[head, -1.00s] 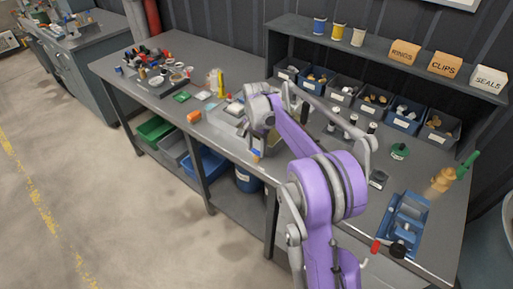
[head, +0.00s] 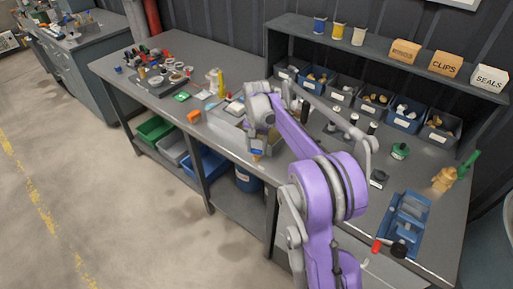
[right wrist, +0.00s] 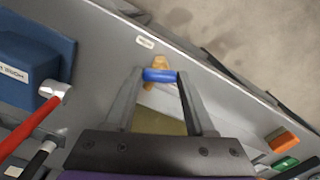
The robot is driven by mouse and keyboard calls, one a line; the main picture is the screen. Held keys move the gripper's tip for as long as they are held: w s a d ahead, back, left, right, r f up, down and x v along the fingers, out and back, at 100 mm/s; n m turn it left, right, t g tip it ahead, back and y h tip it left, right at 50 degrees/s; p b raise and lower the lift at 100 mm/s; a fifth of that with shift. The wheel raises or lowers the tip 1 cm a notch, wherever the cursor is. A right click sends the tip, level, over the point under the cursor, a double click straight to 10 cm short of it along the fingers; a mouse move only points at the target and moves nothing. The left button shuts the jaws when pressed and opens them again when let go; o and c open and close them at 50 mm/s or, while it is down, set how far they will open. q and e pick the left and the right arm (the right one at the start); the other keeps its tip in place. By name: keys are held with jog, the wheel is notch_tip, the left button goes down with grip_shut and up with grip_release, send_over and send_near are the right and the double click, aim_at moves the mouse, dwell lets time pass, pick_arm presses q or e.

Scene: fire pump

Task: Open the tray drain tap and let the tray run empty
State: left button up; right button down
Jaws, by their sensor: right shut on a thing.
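The drain tap is a small brass fitting (right wrist: 161,62) with a blue handle (right wrist: 161,76), on the front side of the tray at the bench's front edge. In the right wrist view my right gripper (right wrist: 158,78) is shut on the blue handle, one finger at each end. The pale tray (right wrist: 185,97) lies behind it, with olive liquid (right wrist: 165,124) visible between my fingers. In the head view my purple right arm hides much of the tray; the blue handle (head: 257,152) shows just below the wrist. My left gripper is not in view.
A blue box (right wrist: 30,65) and a red-handled hammer (right wrist: 40,118) are close by in the wrist view. Labelled bins (head: 375,97) line the bench's back. A blue bucket (head: 247,180) stands on the lower shelf below the tap. Small parts crowd the bench's left end.

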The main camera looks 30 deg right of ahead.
jog(key=n, duration=0.6)
jog(key=shift+n, duration=0.3)
jog(key=n, duration=0.6)
jog(key=shift+n+b, duration=0.3)
jog(key=shift+c, duration=1.2)
grip_release()
jog(key=shift+r, duration=0.15)
notch_tip(320, 180, up, 11)
jog(key=shift+f+p, duration=0.2)
jog(key=shift+p, duration=0.15)
